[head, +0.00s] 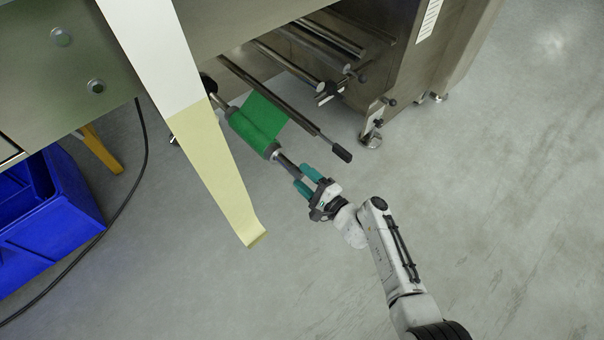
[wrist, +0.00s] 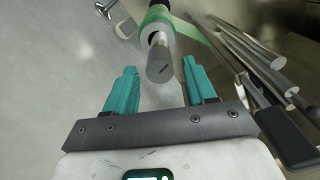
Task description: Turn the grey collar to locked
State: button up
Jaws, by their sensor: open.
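The green film roll (head: 258,122) sits on a grey shaft (head: 287,166) that points out from under the machine. A grey collar (head: 271,151) is around the shaft at the roll's near end; it also shows as a pale ring (wrist: 157,32) in the wrist view. The shaft's end face (wrist: 160,73) carries a short dark mark. My gripper (head: 303,179) is open, its teal fingers on either side of the shaft's end. In the wrist view my gripper (wrist: 160,76) shows clear gaps beside the shaft, and the collar lies beyond the fingertips. Any lock marking on the collar is too small to read.
A dark-handled bar (head: 340,152) runs beside the roll, on the right. A pale film strip (head: 215,165) hangs at the left. Steel rollers (head: 290,68) lie behind. A blue crate (head: 60,215) and black cable stand left. The floor at right is clear.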

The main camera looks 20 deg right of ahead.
jog(key=p+v, duration=0.2)
jog(key=v, duration=0.7)
jog(key=shift+d+r, duration=0.1)
